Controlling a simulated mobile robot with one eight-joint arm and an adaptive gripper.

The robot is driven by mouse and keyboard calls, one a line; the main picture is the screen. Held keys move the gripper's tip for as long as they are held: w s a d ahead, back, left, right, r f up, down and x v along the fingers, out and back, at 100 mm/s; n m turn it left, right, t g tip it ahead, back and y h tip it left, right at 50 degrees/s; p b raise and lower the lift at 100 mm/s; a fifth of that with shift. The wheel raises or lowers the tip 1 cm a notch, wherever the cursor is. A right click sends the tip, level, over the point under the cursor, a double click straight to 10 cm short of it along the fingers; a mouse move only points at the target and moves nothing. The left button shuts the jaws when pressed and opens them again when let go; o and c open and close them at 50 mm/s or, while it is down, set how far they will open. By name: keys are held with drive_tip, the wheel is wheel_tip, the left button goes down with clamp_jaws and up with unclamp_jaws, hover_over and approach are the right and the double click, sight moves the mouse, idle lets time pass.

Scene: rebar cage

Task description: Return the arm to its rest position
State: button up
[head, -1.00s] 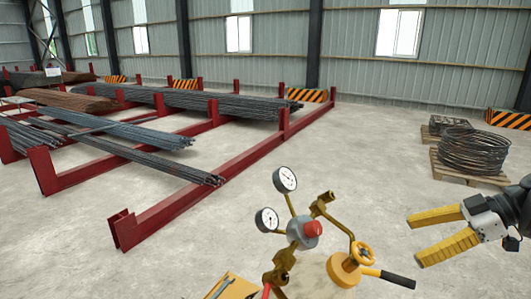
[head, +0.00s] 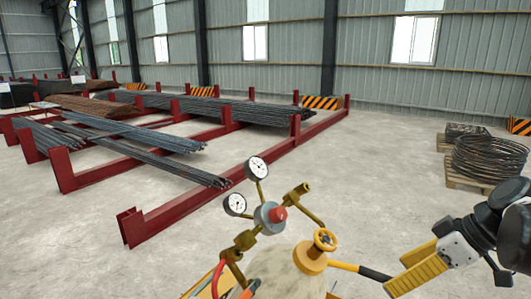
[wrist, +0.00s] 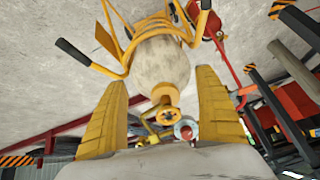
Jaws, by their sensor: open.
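My gripper (head: 396,273) is at the lower right of the head view, with yellow fingers and nothing between them. It is right of the off-white gas cylinder (head: 287,272), close to the black-ended handle (head: 374,274) in the picture; I cannot tell the gap in depth. In the wrist view my gripper (wrist: 162,78) has its two fingers wide apart. The cylinder (wrist: 160,62) shows beyond and between them, apparently not gripped. A yellow handwheel (head: 325,240) and two round gauges (head: 257,168) sit on top of the cylinder.
A red steel rack (head: 200,205) with bundles of rebar (head: 150,155) stands at the left. A coil of wire (head: 488,158) lies on a pallet (head: 470,182) at the right. The concrete floor between them is clear. Striped barriers (head: 322,102) line the back wall.

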drive_tip(key=s+a+f+m+t+h+b, duration=0.1)
drive_tip(key=s+a+f+m+h+b, duration=0.2)
drive_tip(key=f, duration=0.4)
drive_tip(key=s+a+f+m+t+h+b, duration=0.2)
drive_tip(key=s+a+f+m+b, duration=0.2)
drive_tip(key=a+f+m, duration=0.1)
drive_tip(key=shift+s+a+f+m+h+b, duration=0.35)
drive_tip(key=shift+s+a+f+m+h, duration=0.05)
drive_tip(key=shift+a+f, duration=0.5)
